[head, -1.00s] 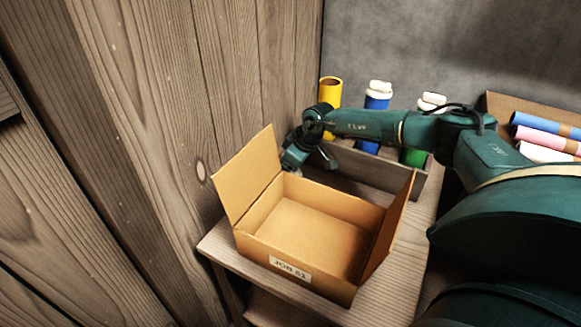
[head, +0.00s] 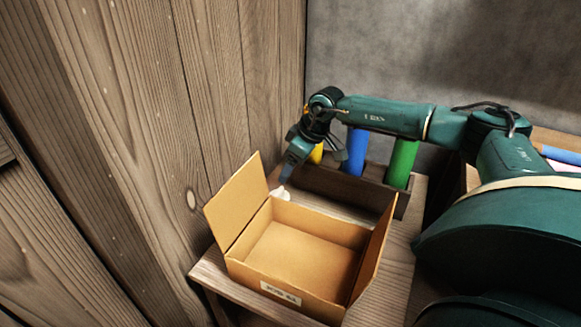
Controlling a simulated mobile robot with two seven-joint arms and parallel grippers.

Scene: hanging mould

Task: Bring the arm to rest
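My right arm comes in from the right and bends down at the wrist. Its gripper (head: 287,172) points down by the back left corner of the open cardboard box (head: 305,280). A small white thing (head: 281,193) shows just under the gripper's tip; I cannot tell whether it is held or lies behind the box. The finger opening is too small and turned away to read. The box has raised side flaps and a label on its front, and it looks empty inside. My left gripper is out of view.
A wooden rack (head: 340,187) behind the box holds a yellow tube (head: 316,154), a blue tube (head: 355,155) and a green tube (head: 402,163). My arm hides their tops. A plank wall (head: 215,90) stands close on the left. The bench (head: 385,285) is bare right of the box.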

